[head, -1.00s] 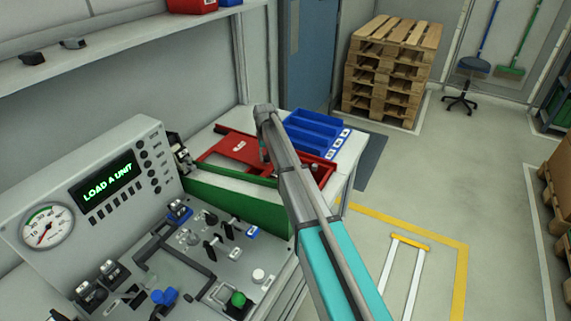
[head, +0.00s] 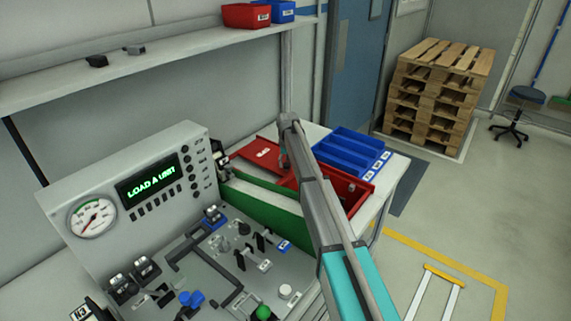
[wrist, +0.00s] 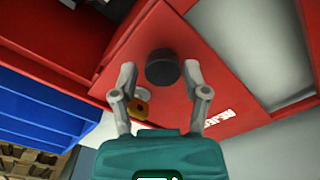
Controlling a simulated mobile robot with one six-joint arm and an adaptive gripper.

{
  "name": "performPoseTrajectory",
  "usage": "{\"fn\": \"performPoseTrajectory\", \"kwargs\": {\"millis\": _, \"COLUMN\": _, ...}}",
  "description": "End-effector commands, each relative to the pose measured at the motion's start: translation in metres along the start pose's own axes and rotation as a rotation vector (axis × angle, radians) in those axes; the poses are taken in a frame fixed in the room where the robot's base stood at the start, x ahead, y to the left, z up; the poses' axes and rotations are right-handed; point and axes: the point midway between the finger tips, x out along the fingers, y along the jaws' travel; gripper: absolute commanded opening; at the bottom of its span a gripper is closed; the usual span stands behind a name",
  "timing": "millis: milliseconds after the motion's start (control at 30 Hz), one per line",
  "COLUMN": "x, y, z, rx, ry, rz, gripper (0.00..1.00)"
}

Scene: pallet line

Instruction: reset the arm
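My gripper (wrist: 158,72) shows in the wrist view with its two grey fingers apart. It is over a red panel (wrist: 175,95) with a white label reading "REJE". A dark round piece (wrist: 162,68) lies on the red panel, between and beyond the fingertips; I cannot tell whether they touch it. A small orange ring-like piece (wrist: 138,108) lies near the left finger. In the head view my arm reaches over the side table with the red box lid (head: 262,153); the fingers are hidden there.
A control panel (head: 110,205) with a gauge and a "LOAD A UNIT" display stands at left. A blue divided bin (head: 350,150) and an open red box (head: 350,200) are beside the arm. Stacked pallets (head: 435,90) and a stool (head: 512,120) stand behind.

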Motion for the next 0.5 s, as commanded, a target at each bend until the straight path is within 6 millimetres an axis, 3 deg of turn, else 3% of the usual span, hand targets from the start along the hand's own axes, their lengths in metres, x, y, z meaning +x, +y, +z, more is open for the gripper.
{"fn": "performPoseTrajectory", "kwargs": {"millis": 500, "x": -0.0018, "y": -0.0001, "z": 0.0008, "rx": -0.001, "ry": -0.001, "rz": -0.002, "gripper": 0.78}}
